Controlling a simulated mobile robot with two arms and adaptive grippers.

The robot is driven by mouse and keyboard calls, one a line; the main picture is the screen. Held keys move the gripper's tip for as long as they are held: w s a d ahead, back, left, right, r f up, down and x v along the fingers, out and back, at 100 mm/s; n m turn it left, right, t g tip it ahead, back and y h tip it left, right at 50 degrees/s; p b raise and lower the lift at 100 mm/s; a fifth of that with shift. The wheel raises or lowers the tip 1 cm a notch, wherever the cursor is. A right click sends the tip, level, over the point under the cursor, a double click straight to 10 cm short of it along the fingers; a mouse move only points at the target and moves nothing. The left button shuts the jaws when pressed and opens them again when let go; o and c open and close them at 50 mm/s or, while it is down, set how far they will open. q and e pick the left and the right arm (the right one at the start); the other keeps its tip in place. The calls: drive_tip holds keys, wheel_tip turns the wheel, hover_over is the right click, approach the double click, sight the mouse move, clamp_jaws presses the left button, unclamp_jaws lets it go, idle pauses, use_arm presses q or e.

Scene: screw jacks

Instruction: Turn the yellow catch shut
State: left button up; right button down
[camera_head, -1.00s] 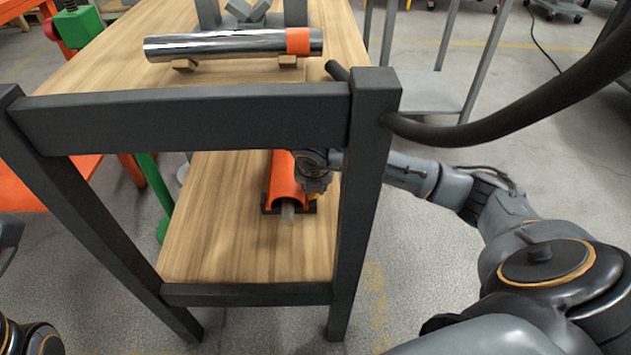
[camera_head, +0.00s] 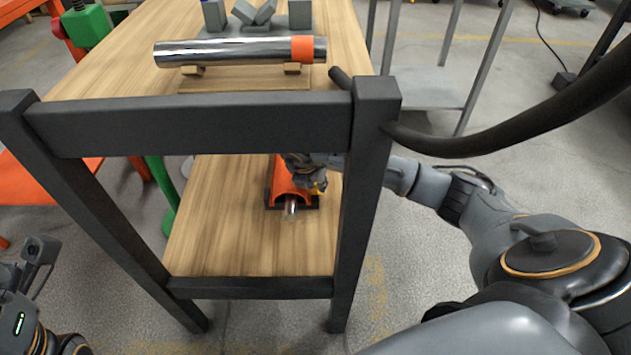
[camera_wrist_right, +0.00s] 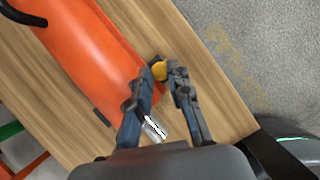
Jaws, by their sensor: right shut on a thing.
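The yellow catch (camera_wrist_right: 159,70) is at the side of an orange jack (camera_wrist_right: 85,55) lying on the lower wooden shelf. In the right wrist view my right gripper (camera_wrist_right: 162,80) has its two fingertips on either side of the catch, shut on it. In the head view the catch (camera_head: 319,186) is a small yellow patch by my right gripper (camera_head: 310,178), which covers part of the orange jack (camera_head: 283,183). A silver rod (camera_head: 291,206) sticks out of the jack's near end. My left arm shows at the lower left, but the fingers of my left gripper are not clear.
The cart's dark frame bar (camera_head: 190,124) and right post (camera_head: 364,210) stand in front of the shelf; my right arm passes behind the post. A chrome cylinder with an orange band (camera_head: 235,51) rests on the upper top. The shelf's left part is bare.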

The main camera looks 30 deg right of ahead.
drive_tip(key=c, duration=1.2)
unclamp_jaws()
drive_tip(key=v, duration=0.8)
